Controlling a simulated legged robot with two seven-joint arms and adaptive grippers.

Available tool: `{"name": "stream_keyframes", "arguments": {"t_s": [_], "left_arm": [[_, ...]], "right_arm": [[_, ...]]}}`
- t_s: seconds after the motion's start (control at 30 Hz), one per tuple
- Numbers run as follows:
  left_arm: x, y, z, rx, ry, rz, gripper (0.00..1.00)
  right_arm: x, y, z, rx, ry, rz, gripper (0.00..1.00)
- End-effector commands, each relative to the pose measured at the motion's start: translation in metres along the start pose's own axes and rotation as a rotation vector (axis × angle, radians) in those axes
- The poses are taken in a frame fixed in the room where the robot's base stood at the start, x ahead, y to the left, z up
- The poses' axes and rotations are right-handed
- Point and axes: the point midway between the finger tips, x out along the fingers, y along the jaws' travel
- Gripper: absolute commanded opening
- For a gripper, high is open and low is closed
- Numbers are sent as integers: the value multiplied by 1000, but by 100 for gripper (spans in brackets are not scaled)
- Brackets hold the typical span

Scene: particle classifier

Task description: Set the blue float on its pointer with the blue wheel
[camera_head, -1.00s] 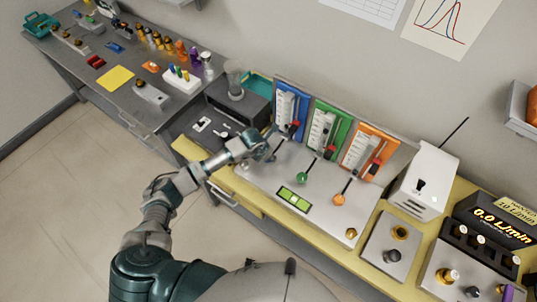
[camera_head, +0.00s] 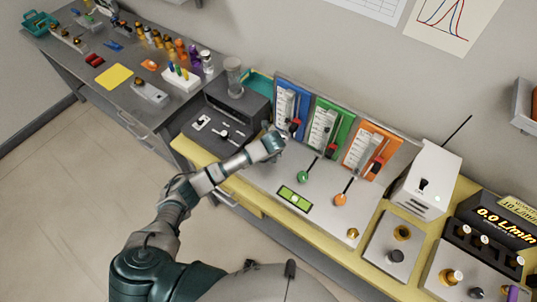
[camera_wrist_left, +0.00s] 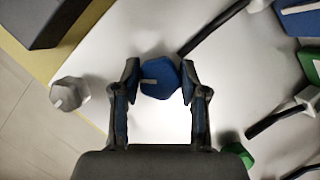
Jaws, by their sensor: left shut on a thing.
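My left gripper (camera_wrist_left: 160,82) has its two fingers on either side of the blue wheel (camera_wrist_left: 160,76), shut on it. The wheel has a pale mark pointing left in the left wrist view. In the head view my left gripper (camera_head: 274,145) is at the front of the blue panel (camera_head: 279,88) and hides the wheel. The blue panel has a pale scale and a tube; a red and black pointer (camera_head: 295,126) is low on its right side. The blue float is too small to make out. My right gripper is not in view.
The green wheel (camera_head: 304,176) and orange wheel (camera_head: 340,200) sit to the right on the white console, before the green and orange panels. A grey knob (camera_wrist_left: 70,93) is left of my gripper. A green display (camera_head: 294,197) is on the console front.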

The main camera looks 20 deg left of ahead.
Motion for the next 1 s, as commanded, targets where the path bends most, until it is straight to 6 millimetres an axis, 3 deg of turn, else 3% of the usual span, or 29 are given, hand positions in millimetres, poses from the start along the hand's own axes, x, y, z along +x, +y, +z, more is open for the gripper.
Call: {"name": "stream_keyframes", "arguments": {"t_s": [0.8, 0.83, 0.9, 1.0], "left_arm": [[2, -1, -6, -100, 13, 47, 8], [2, -1, -6, -100, 13, 46, 51], [2, -1, -5, -101, 12, 46, 68], [2, -1, -4, -102, 9, 45, 68]], "right_arm": [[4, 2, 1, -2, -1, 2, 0], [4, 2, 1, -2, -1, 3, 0], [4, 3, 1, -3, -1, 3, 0], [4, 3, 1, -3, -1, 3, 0]]}}
